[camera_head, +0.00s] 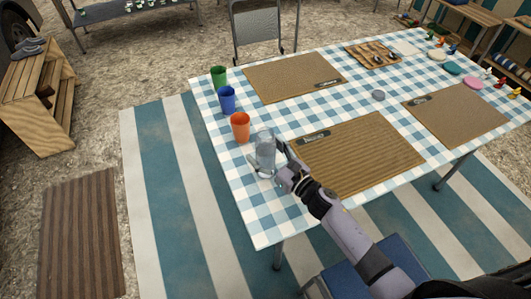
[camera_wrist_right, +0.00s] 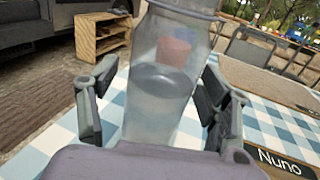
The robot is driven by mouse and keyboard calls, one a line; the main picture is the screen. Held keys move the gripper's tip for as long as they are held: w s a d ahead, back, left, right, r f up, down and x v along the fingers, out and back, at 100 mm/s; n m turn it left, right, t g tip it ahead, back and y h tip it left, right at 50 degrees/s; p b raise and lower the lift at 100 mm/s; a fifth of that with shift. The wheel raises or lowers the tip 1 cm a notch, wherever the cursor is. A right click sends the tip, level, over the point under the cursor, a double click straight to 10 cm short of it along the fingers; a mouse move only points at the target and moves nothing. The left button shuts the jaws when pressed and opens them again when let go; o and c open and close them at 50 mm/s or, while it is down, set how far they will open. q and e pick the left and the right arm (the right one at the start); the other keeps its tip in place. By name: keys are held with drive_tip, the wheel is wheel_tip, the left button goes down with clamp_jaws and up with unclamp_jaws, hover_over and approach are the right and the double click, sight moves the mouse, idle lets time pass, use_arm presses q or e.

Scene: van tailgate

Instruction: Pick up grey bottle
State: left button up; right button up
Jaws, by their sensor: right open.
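The grey bottle (camera_head: 265,155) is translucent and stands upright on the checked table, near its left front edge. My right gripper (camera_head: 268,158) reaches it from the front right, with its fingers on either side of the bottle. In the right wrist view the bottle (camera_wrist_right: 165,85) fills the middle, between the two spread fingers of the right gripper (camera_wrist_right: 160,110). The fingers are open, with a visible gap on the left side; contact on the right side cannot be told. My left gripper is not in view.
Orange (camera_head: 240,127), blue (camera_head: 227,99) and green (camera_head: 219,78) cups stand behind the bottle along the table's left edge. A brown placemat (camera_head: 365,155) labelled Nuno lies just right of the bottle. A grey round item (camera_head: 378,95) lies farther back.

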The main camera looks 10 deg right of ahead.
drive_tip(key=shift+c, duration=0.4)
drive_tip(key=c, duration=1.5)
